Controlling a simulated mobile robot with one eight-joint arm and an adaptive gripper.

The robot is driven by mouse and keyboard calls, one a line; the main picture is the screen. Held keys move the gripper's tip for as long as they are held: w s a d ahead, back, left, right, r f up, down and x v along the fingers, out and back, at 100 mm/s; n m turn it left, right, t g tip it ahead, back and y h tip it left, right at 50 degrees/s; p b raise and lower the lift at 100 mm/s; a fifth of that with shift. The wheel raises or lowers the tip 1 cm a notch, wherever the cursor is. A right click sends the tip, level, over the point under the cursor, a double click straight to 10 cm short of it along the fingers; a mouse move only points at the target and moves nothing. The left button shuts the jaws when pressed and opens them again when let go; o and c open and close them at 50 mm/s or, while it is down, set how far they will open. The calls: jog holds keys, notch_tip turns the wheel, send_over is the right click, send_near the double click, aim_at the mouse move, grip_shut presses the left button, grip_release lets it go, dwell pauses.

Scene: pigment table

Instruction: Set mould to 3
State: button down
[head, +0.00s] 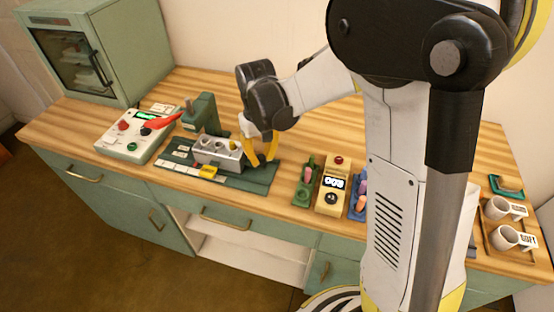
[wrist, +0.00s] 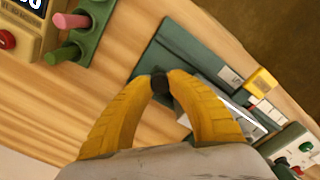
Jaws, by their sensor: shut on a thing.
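A grey metal mould block (head: 214,153) with several round holes on top sits on a dark green base (head: 258,187) on the worktop. A yellow marker (head: 208,173) stands at the block's front edge, beside a row of pale label plates; their numbers are too small to read. My gripper (head: 262,163) is at the right end of the block, pointing down. In the wrist view my gripper (wrist: 160,84) has its yellow fingers closed on a small dark knob (wrist: 159,86) over the base. The fingers hide part of the block, and I cannot tell how the knob joins it.
A green press (head: 199,113) stands behind the block. A control box (head: 130,137) with a red lever is at left. A green rack (head: 304,190) and a cream meter (head: 330,196) stand to the right. Bare wood lies behind my gripper.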

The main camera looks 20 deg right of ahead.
aim_at(223, 148)
jog(key=w+a, duration=0.2)
jog(key=a, duration=0.1)
jog(key=w+a, duration=0.2)
jog(key=a, duration=0.1)
jog(key=w+a, duration=0.2)
jog(key=a, duration=0.1)
jog(key=shift+w, duration=0.3)
jog(key=shift+a, duration=0.1)
jog(key=c, duration=1.2)
grip_release()
jog(key=shift+w+a, duration=0.1)
jog(key=shift+a, duration=0.05)
notch_tip(223, 148, up, 12)
